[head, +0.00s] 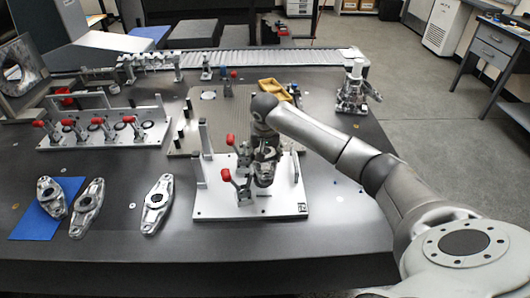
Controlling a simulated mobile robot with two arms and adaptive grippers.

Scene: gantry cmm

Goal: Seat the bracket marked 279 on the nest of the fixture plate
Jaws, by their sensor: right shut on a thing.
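The fixture plate (230,208) is a pale metal plate in the middle of the table, with upright posts and red-handled clamps (226,175). My right gripper (265,165) points down over the plate, among the clamps. It is shut on a metal bracket (265,180), mostly hidden by the fingers and clamps. I cannot tell whether the bracket touches the nest, and no number on it is legible. Three similar silver brackets lie at the left: one on a blue mat (51,197), one beside it (88,208), one farther right (158,205). My left gripper is not in view.
Another clamp fixture (100,135) with several red handles stands at the back left. A flat grid plate (190,120) lies behind the fixture plate, with a yellow tray (275,87) near it. A metal device (353,92) stands at the back right. The front table edge is clear.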

